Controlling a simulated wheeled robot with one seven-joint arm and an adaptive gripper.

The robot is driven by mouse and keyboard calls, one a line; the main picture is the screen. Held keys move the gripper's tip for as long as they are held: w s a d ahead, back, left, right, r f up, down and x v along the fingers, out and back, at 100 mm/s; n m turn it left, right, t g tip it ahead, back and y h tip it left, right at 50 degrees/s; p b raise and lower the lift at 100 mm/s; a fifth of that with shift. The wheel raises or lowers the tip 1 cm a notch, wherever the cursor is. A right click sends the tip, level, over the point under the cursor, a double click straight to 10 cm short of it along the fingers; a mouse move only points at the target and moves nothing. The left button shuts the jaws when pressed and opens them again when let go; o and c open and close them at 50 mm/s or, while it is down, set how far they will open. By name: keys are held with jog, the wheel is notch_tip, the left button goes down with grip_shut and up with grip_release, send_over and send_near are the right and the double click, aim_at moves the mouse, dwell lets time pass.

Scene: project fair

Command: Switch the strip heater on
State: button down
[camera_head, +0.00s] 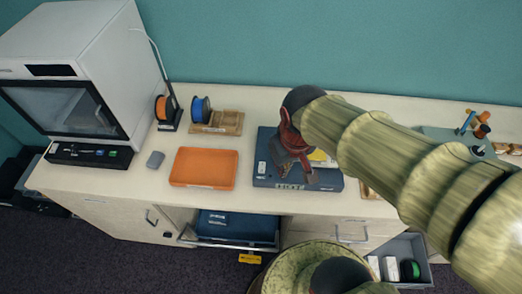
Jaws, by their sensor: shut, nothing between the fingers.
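A flat dark blue unit (268,147), which looks like the strip heater, lies on the bench near the middle. It has pale labels or controls along its front edge and a pale and yellow patch on its right side, partly covered by my arm. My gripper (299,177), red and dark, points down over the unit's front part. It is shut and empty. I cannot tell whether it touches the unit. Any switch is too small to make out or hidden.
Behind stand filament spools (201,108) and a wooden rack (228,122). A large white printer (95,50) fills the left end. Below, a drawer (238,227) and a grey bin (412,248) stick out.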

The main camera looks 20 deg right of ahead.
jog(key=w+a+f+n+g+p, duration=0.15)
jog(key=w+f+n+p, duration=0.25)
jog(key=w+f+n, duration=0.5)
jog(key=n, duration=0.3)
send_near(263, 165)
jog(key=shift+t+h, duration=0.3)
jog(key=shift+t, duration=0.05)
jog(key=f, duration=0.4)
jog(key=f+b, duration=0.1)
jog(key=f, duration=0.2)
jog(key=shift+w+a, duration=0.2)
jog(key=shift+a, duration=0.05)
jog(key=shift+r+p, duration=0.1)
jog(key=shift+p, duration=0.3)
jog(key=shift+w+d+p, duration=0.1)
jog(key=shift+p, duration=0.3)
jog(key=shift+w+f+g+p, duration=0.1)
jog(key=shift+f+g+p, duration=0.25)
jog(key=shift+g+p, duration=0.3)
jog(key=shift+w+d+f+g+y, duration=0.15)
jog(key=shift+f+g+y, duration=0.15)
jog(key=shift+g+y, duration=0.2)
